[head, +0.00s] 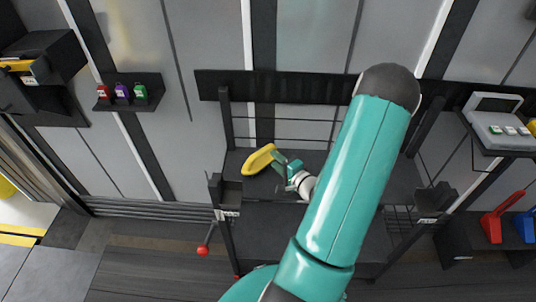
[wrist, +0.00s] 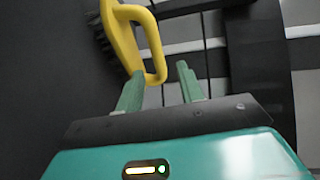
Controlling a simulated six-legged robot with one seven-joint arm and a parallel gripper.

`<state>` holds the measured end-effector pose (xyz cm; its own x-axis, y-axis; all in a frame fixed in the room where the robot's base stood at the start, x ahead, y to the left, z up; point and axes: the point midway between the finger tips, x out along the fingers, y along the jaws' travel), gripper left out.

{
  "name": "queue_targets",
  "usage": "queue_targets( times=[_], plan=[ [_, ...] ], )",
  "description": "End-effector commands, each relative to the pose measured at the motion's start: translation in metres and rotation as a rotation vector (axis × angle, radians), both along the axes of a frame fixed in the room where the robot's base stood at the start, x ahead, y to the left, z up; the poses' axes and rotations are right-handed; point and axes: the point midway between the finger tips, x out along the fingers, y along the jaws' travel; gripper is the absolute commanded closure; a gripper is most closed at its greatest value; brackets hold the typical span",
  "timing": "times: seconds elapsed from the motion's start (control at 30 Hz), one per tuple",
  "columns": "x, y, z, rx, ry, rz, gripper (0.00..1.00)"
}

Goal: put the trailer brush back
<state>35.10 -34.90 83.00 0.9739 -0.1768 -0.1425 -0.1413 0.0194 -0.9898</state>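The trailer brush (head: 258,158), yellow with dark bristles, is over the dark shelf of the rack (head: 240,190) in the head view. In the wrist view the brush (wrist: 122,40) is at the upper left, its bristles facing left and its looped handle reaching down to the right. My gripper (head: 280,166) is just right of the brush. Its two green fingers stand apart in the wrist view (wrist: 160,70), and the end of the handle loop appears between or just beyond their tips. I cannot tell whether they touch it. My arm hides part of the rack.
A small wall shelf (head: 127,106) with red, purple and green items is at left, near a black box unit (head: 50,60). A tray with a grey device (head: 495,122) and red (head: 496,222) and blue (head: 524,226) items are at right. A red knob (head: 203,251) sticks out at the rack's lower left.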

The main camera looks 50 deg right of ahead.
Motion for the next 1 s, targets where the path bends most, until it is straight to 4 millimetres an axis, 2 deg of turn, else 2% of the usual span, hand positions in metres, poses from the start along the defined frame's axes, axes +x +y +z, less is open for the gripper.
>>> queue_targets(
  times=[0.03, 0.2, 0.5, 0.63, 0.77, 0.87, 1.0],
  plan=[
    [-0.011, 0.001, 0.001, 0.0, 0.002, -0.004, 0.62],
    [-0.033, 0.005, 0.005, 0.0, 0.001, -0.002, 0.62],
    [-0.039, 0.007, 0.006, -0.008, 0.009, 0.003, 0.62],
    [-0.024, 0.007, 0.012, -0.098, 0.092, 0.028, 0.62],
    [0.006, 0.009, 0.028, -0.297, 0.265, 0.077, 0.62],
    [0.028, 0.013, 0.048, -0.471, 0.412, 0.114, 0.62],
    [0.052, 0.029, 0.084, -0.683, 0.586, 0.161, 0.62]
  ],
)
